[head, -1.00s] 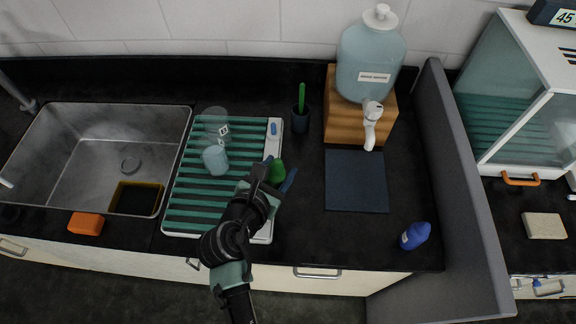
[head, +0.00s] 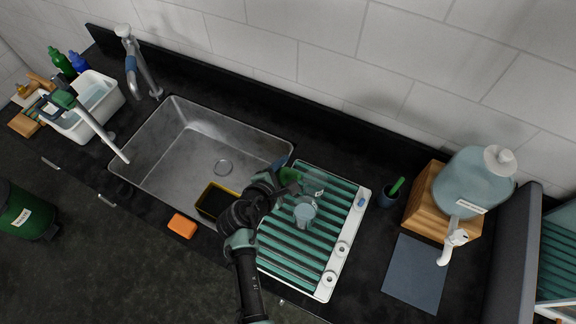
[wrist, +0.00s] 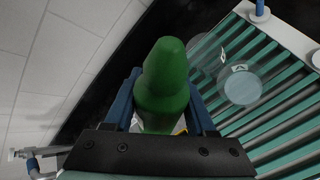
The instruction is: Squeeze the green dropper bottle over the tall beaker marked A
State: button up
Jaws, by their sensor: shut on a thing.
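My gripper (head: 284,177) is shut on the green dropper bottle (head: 291,175). In the wrist view the bottle (wrist: 162,85) sits between the two blue fingers, its narrower end pointing away from the wrist. In the head view the bottle is tilted well over, its free end towards a clear beaker (head: 314,183) at the back of the green rack. A second beaker (head: 304,212) with a pale blue look stands just in front. Both beakers are right of the bottle in the wrist view; a mark like A shows on one (wrist: 242,88). No drops are visible.
The ribbed rack (head: 327,284) lies under the beakers. A steel sink (head: 180,165) is on the left, with a yellow-edged black item (head: 214,203) and an orange block (head: 182,226). A dark cup (head: 389,195) and a water jug (head: 474,182) stand right.

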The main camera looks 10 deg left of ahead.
jog(key=m+y+b, duration=0.1)
jog(key=a+f+m+t+y+b, duration=0.1)
jog(key=a+m+y+b, duration=0.1)
jog(key=shift+w+a+f+t+y, duration=0.1)
jog(key=shift+w+f+t+y, duration=0.15)
jog(key=shift+f+t+y, duration=0.15)
jog(key=shift+w+a+f+m+y+b, duration=0.1)
jog(key=shift+a+m+y+b, duration=0.15)
jog(key=shift+m+y+b, duration=0.35)
jog(key=shift+m+t+y+p, duration=0.3)
jog(key=shift+m+t+p, duration=0.2)
jog(key=shift+m, duration=0.1)
jog(key=shift+b, duration=0.45)
jog(key=m+t+y+b, duration=0.1)
jog(key=b, duration=0.6)
jog(key=d+m+t+y+b, duration=0.1)
jog(key=m+b, duration=0.1)
jog(key=b, duration=0.5)
jog(key=d+m+t+y+b, duration=0.1)
jog(key=m+b, duration=0.1)
jog(key=b, duration=0.5)
jog(key=shift+s+f+t, duration=0.2)
jog(key=shift+s+t, duration=0.1)
